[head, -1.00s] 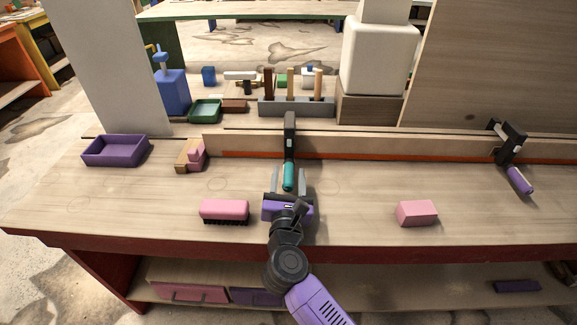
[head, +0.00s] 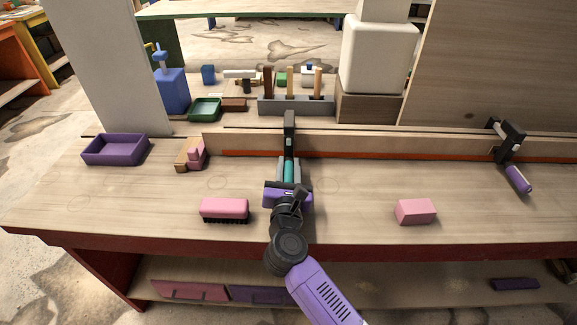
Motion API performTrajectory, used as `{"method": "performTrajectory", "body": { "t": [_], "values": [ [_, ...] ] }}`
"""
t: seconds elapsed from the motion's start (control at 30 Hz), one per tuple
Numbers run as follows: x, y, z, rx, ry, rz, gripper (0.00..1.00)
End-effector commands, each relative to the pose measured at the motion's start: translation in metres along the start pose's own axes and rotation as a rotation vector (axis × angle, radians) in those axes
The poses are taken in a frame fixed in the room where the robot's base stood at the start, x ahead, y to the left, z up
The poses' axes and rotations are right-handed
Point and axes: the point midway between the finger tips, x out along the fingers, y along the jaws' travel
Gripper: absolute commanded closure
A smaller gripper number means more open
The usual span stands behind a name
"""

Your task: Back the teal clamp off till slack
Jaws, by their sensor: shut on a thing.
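The teal clamp (head: 289,130) has a dark frame and bar set on the wooden strip at the back of the bench, with its teal handle (head: 288,170) pointing towards me. My gripper (head: 288,174) is shut on the teal handle, with a grey finger on each side of it. The near end of the handle is hidden by my purple gripper body. Whether the clamp's screw is tight or slack cannot be told from this view.
A second clamp with a purple handle (head: 517,179) sits on the strip at right. A pink brush (head: 224,210) lies left of my gripper and a pink block (head: 416,211) lies right. A purple tray (head: 115,149) and a pink-and-wood piece (head: 190,155) stand at left.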

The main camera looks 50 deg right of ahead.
Motion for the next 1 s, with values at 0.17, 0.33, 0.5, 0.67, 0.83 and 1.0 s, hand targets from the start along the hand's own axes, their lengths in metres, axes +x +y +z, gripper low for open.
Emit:
{"method": "performTrajectory", "body": {
  "t": [0.17,0.33,0.5,0.67,0.83,1.0],
  "values": [
    [-0.0005,0.0007,0.0015,-0.033,0.001,0.001,1.00],
    [-0.0004,0.0011,0.0031,-0.117,0.002,0.000,1.00],
    [-0.0005,0.0019,0.0039,-0.238,0.001,0.001,1.00],
    [-0.0006,0.0025,0.0030,-0.351,0.002,0.001,1.00],
    [-0.0006,0.0029,0.0019,-0.450,0.001,0.001,1.00],
    [-0.0004,0.0025,0.0010,-0.518,0.000,0.000,1.00]
  ]
}}
